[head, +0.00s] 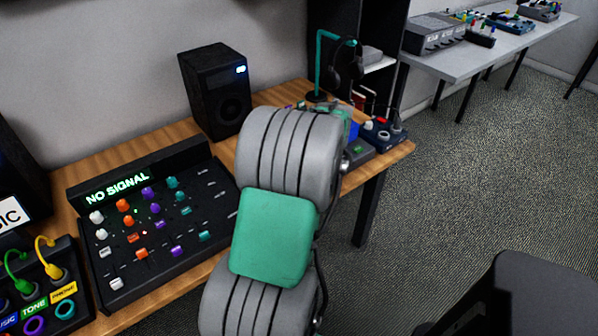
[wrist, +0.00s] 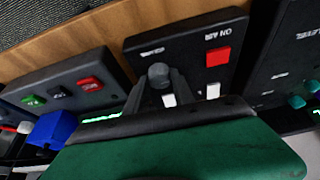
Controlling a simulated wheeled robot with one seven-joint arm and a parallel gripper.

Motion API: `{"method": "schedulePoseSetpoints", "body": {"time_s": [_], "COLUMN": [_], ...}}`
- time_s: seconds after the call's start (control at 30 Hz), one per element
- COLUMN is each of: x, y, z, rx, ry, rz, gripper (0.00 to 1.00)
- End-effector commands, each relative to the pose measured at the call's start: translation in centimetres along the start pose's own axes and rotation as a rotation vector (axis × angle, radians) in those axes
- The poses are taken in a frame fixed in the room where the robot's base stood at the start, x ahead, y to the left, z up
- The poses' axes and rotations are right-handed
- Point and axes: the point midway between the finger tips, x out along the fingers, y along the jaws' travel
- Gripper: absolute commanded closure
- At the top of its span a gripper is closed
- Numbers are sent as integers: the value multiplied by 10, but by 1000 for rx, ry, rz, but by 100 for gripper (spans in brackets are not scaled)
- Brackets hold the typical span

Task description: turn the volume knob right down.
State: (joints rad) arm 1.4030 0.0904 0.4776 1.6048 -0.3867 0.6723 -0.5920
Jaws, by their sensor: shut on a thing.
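In the wrist view a dark box (wrist: 135,62) carries a round grey knob (wrist: 158,71), a square red button (wrist: 218,57) and the label "ON AIR". A small label by the knob is too blurred to read. My gripper (wrist: 159,84) is shut on the grey knob, one dark finger on each side. The knob's pointer, and so its setting, cannot be made out. In the head view my arm hides the gripper and the knob.
Beside that box is another box with red, black and green buttons (wrist: 90,84), and a blue block (wrist: 55,130). The head view shows a "NO SIGNAL" mixer (head: 150,215), a black speaker (head: 215,90) and a headphone stand (head: 322,65) on the wooden desk (head: 115,152).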

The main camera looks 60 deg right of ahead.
Motion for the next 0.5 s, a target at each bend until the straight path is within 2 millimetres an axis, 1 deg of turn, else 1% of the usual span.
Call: {"method": "schedulePoseSetpoints", "body": {"time_s": [0.2,0.5], "x": [0,0], "y": [1,1], "z": [0,0], "rx": [-50,-63], "ry": [0,-1], "rz": [-21,-26], "gripper": [100,100]}}
